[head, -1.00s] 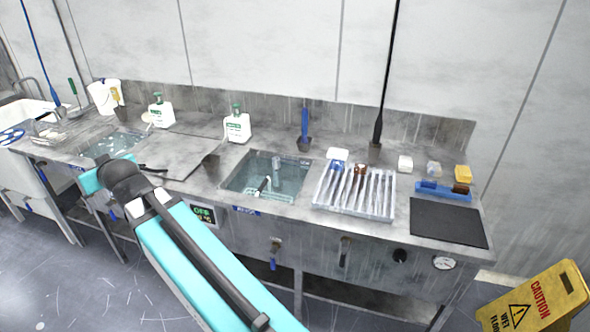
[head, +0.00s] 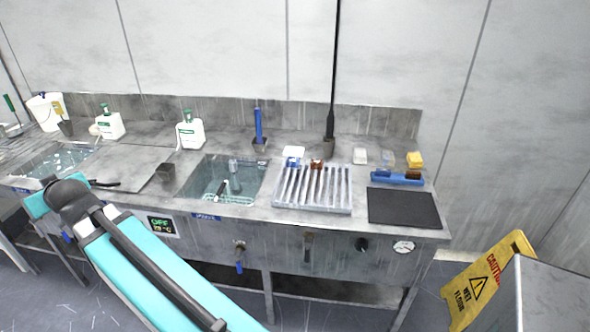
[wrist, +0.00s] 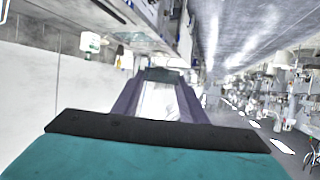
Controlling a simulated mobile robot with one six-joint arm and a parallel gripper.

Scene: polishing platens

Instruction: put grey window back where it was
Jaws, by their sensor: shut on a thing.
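In the wrist view my gripper (wrist: 160,98) has its dark purple fingers shut on a pale, whitish-grey piece (wrist: 162,103). I take it for the grey window; its outline is washed out against the bright background. In the head view my arm crosses the lower left, and neither the gripper nor the held piece can be made out there. The slotted pale rack (head: 312,207) stands on the counter right of the water basin, with a blue-and-white piece and a brown piece at its back edge.
A blue holder (head: 385,178) with a brown block sits behind a black mat (head: 403,222). Small blocks, one yellow (head: 414,160), stand behind it. The open water basin (head: 210,180) and white bottles (head: 190,133) are further left. A yellow caution sign (head: 482,285) stands on the floor at right.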

